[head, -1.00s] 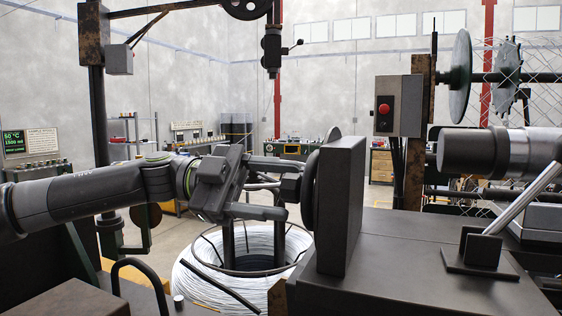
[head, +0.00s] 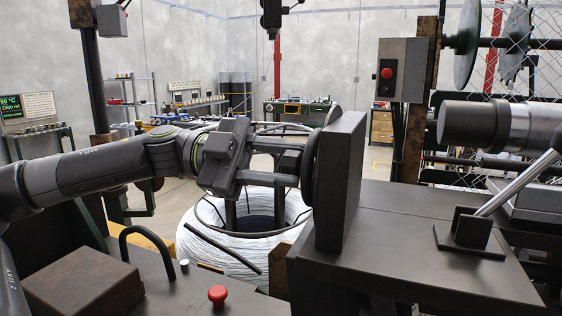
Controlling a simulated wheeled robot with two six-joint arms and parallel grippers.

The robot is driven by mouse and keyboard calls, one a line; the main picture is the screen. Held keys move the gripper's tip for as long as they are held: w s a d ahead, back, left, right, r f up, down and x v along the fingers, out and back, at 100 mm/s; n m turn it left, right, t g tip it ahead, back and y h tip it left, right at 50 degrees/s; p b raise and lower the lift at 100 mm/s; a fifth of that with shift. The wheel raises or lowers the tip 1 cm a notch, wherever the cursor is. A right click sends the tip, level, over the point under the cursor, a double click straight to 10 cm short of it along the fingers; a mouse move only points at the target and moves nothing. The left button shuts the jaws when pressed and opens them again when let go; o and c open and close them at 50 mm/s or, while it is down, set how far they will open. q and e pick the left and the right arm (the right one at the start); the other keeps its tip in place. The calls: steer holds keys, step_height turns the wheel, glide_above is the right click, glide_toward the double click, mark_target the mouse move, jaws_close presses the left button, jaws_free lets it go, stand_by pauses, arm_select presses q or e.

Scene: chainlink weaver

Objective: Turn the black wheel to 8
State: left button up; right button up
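The black wheel (head: 308,170) shows nearly edge-on at the left face of an upright dark panel (head: 340,185). Its face is turned away from me, and no numbers or pointer can be read. My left gripper (head: 270,168) reaches in from the left, its fingers pointing right at the middle of the wheel. The fingertips are at or very close to the wheel's dark hub. The dark parts overlap, so I cannot tell whether the fingers touch or hold it. My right gripper is not in view.
A coil of pale wire (head: 225,245) lies below my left gripper. A red push button (head: 217,295) stands at the front, beside a dark box (head: 85,282). A control box (head: 402,68) with a red button hangs behind the panel. A lever (head: 515,185) stands right.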

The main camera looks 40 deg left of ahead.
arm_select(q)
steer(key=c, duration=0.4)
steer(key=m+b, duration=0.5)
steer(key=m, duration=0.7)
steer(key=shift+f+h, duration=0.15)
steer(key=shift+h, duration=0.25)
stand_by(0.3)
steer(key=o, duration=1)
